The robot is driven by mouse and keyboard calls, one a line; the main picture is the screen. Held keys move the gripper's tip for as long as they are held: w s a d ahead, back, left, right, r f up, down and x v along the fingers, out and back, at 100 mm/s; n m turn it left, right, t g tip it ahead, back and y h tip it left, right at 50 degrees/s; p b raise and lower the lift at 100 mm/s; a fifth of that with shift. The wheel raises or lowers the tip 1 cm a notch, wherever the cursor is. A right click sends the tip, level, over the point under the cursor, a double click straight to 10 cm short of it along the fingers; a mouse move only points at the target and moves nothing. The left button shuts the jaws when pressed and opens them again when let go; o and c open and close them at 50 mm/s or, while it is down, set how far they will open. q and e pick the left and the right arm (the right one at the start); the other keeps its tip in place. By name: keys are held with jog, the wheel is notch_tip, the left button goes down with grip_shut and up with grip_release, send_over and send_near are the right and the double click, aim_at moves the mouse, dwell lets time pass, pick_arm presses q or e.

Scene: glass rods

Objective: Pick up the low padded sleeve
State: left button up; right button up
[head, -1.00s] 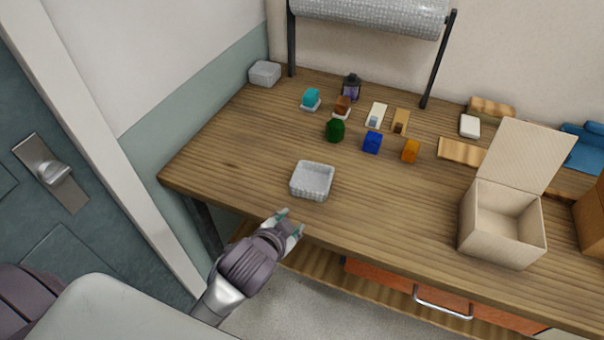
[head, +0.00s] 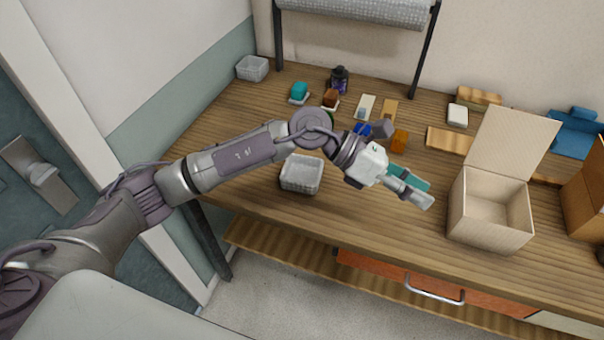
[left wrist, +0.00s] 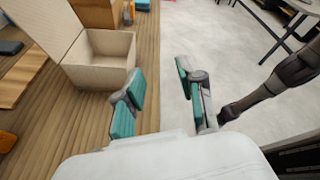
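The low padded sleeve seems to be the low, open-topped, pale grey quilted square holder (head: 302,175) on the table left of centre in the head view. My left forearm passes just behind it and covers a little of its far edge. My left gripper (head: 424,190) is above the table, right of the sleeve and left of the open cardboard box. In the left wrist view its two teal-padded fingers (left wrist: 160,82) are spread apart with nothing between them. The sleeve does not show in that view. My right gripper is not seen in either view.
An open cardboard box (head: 490,210) stands at the right, its lid raised. Several small blocks, including an orange one (head: 399,141), sit mid-table, some partly hidden by my arm. A grey container (head: 252,68) stands at the back left. The table front is mostly clear.

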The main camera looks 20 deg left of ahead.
pick_arm(q)
jog(key=w+a+f+m+y, duration=0.1)
jog(key=w+a+f+y, duration=0.1)
jog(key=a+f+y, duration=0.3)
jog(key=w+a+m+y, duration=0.2)
jog(key=w+a+y, duration=0.1)
jog(key=a, duration=0.3)
jog(key=t+y+p, duration=0.1)
jog(key=y+p, duration=0.1)
jog(key=y, duration=0.4)
send_over(297, 182)
jog(key=a, duration=0.1)
jog(key=f, duration=0.6)
jog(key=shift+w+a+f, duration=0.1)
jog(key=shift+w+f, duration=0.2)
jog(key=shift+f, duration=0.3)
jog(key=f, duration=0.1)
jog(key=d+f+p, duration=0.1)
jog(key=f, duration=0.1)
jog(key=f+p, duration=0.1)
jog(key=shift+s+d+f, duration=0.15)
jog(key=shift+s+f, duration=0.05)
jog(key=shift+s, duration=0.1)
jog(key=shift+f, duration=0.25)
grip_shut()
